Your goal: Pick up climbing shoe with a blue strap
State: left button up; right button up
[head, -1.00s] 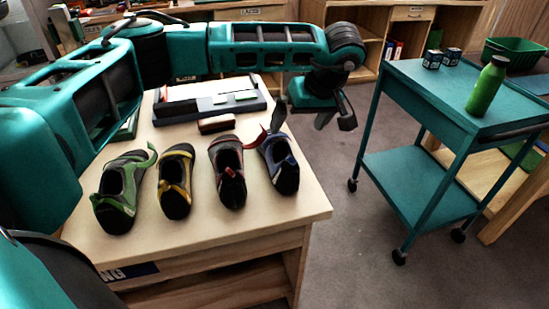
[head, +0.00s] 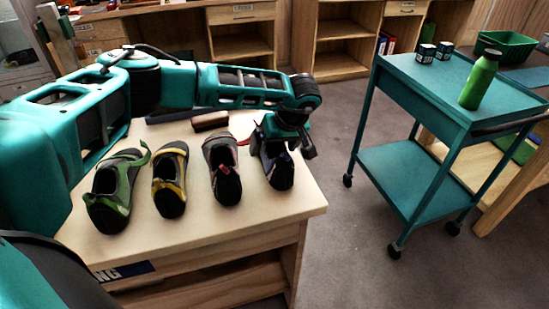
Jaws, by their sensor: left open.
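The climbing shoe with a blue strap (head: 280,172) lies on the wooden table, rightmost in a row of shoes, toe toward the front. My left gripper (head: 282,148) is open and low over its heel end. One finger shows on each side of the shoe, left and right. The gripper hides the shoe's heel and most of its blue strap. I cannot tell whether the fingers touch it. My right gripper is not in view.
Left of it stand a red-trimmed shoe (head: 223,172), a yellow-strapped shoe (head: 170,180) and a green-strapped shoe (head: 116,190). A brown block (head: 210,121) lies behind them. A teal cart (head: 425,95) with a green bottle (head: 480,80) stands right, across open floor.

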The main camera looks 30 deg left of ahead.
pick_arm(q)
jog(key=shift+f, duration=0.15)
jog(key=c, duration=1)
jog(key=shift+c, duration=0.3)
